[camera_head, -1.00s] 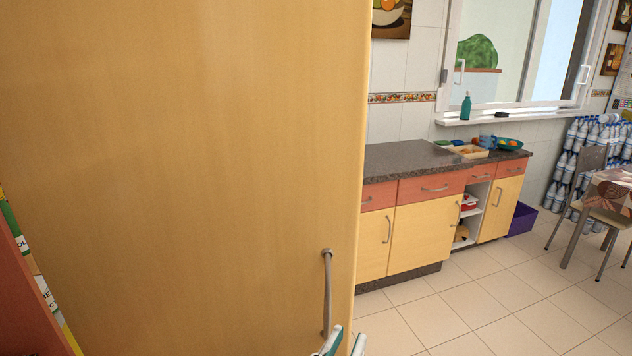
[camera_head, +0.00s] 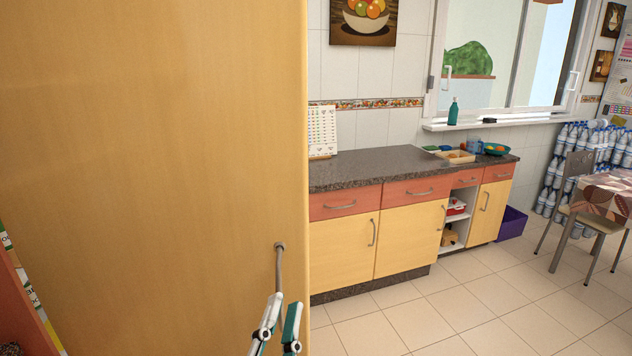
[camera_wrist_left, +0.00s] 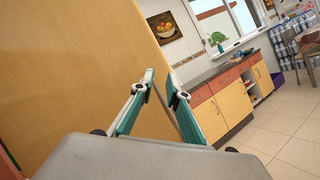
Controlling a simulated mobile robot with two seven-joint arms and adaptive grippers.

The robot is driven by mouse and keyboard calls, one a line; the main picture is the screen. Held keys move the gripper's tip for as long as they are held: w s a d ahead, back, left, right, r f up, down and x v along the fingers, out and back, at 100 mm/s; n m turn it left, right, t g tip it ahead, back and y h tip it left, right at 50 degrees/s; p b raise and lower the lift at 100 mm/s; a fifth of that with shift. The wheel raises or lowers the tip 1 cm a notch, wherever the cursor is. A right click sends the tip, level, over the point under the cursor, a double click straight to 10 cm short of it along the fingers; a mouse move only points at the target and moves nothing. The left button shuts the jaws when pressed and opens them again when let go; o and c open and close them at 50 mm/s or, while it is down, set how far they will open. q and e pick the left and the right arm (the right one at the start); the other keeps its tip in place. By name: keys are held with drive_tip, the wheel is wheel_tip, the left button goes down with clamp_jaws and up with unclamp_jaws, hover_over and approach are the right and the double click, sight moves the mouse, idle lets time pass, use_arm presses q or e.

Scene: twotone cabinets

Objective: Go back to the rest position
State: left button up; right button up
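My left gripper (camera_head: 285,303) is at the bottom of the head view, beside the lower part of the long metal handle (camera_head: 279,268) on a tall yellow wooden door (camera_head: 150,170). Its two white and teal fingers stand apart. In the left wrist view the gripper (camera_wrist_left: 159,75) also shows a gap between its fingertips, and the handle (camera_wrist_left: 164,102) shows as a grey bar between the fingers. I cannot tell whether they touch it. The handle's lower end is hidden in the head view. My right gripper is not in view.
The door fills the left of the head view, with a shelf of packages (camera_head: 30,290) at its far left. A dark counter (camera_head: 365,168) over drawers and cupboards stands to the right. Tiled floor (camera_head: 470,310) is clear in front of it. A chair (camera_head: 575,205) and table (camera_head: 610,195) are at far right.

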use_arm(q)
wheel_tip(320, 180, down, 19)
drive_tip(key=a+m+g+h, duration=0.1)
drive_tip(key=m+g+h, duration=0.3)
drive_tip(key=m, duration=1.7)
drive_tip(key=s+a+f+m+g+y, duration=0.2)
drive_tip(key=a+f, duration=0.5)
drive_tip(key=f, duration=0.5)
drive_tip(key=s+a+f+m+g+y, duration=0.3)
drive_tip(key=s+a+f+m+g, duration=0.2)
drive_tip(key=f, duration=0.7)
drive_tip(key=shift+s+a+f+m, duration=0.35)
drive_tip(key=shift+s+a+m, duration=0.15)
drive_tip(key=shift+a+m, duration=0.6)
